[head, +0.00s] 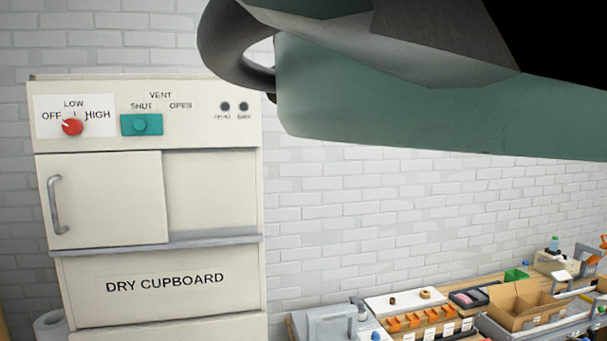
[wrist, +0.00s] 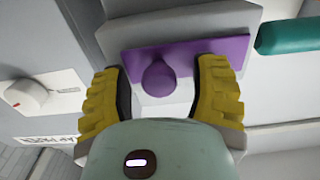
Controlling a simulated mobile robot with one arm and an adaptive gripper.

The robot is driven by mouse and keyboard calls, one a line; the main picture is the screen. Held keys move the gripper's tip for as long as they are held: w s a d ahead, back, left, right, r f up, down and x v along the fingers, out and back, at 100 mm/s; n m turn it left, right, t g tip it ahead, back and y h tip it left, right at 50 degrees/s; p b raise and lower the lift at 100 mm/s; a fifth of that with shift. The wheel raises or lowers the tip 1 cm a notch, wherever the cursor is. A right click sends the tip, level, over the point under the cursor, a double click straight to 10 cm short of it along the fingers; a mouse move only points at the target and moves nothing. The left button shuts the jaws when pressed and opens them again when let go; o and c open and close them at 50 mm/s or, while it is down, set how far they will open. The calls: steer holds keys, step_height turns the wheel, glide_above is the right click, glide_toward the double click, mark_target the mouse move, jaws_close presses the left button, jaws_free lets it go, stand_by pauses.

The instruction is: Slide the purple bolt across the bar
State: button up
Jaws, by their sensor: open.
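The purple bolt (wrist: 158,80) shows in the wrist view as a flat purple strip with a round knob standing out from it. It lies across a pale mounting block (wrist: 165,103). My gripper (wrist: 162,72) is open, with one yellow ribbed finger on each side of the knob. A gap shows between the knob and each finger, so I see no grip on it. I cannot tell which part is the bar. The bolt and my fingertips do not show in the head view.
In the wrist view, a teal rounded bar (wrist: 287,33) is at the right and a pale dial (wrist: 25,97) at the left. In the head view, a dry cupboard (head: 165,280) stands left, and a cluttered bench (head: 460,318) is lower right.

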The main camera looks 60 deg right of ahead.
steer(key=shift+o, duration=0.3)
steer(key=shift+s, duration=0.1)
jaws_close()
